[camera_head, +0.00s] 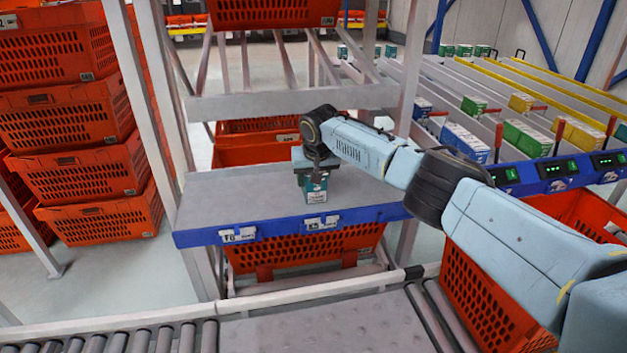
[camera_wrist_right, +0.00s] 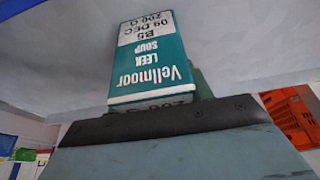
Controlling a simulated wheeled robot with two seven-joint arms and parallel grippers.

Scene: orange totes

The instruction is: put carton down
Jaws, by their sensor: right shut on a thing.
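A teal and white carton (camera_head: 316,188) labelled "Vellmoor leek soup" is at the front part of a grey shelf (camera_head: 225,195) with a blue front edge. My right gripper (camera_head: 316,170) is shut on the carton from above and behind. In the right wrist view the carton (camera_wrist_right: 150,60) sticks out past the gripper (camera_wrist_right: 165,108), its lettering upside down, with the grey shelf surface close by. I cannot tell whether the carton touches the shelf. My left gripper is not in view.
Orange totes (camera_head: 70,115) are stacked at the left. Another orange tote (camera_head: 300,250) sits under the shelf, and one (camera_head: 490,290) is below my right arm. Sloped lanes of cartons (camera_head: 520,135) stand at the right. A roller conveyor (camera_head: 130,340) runs along the front. The shelf's left side is clear.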

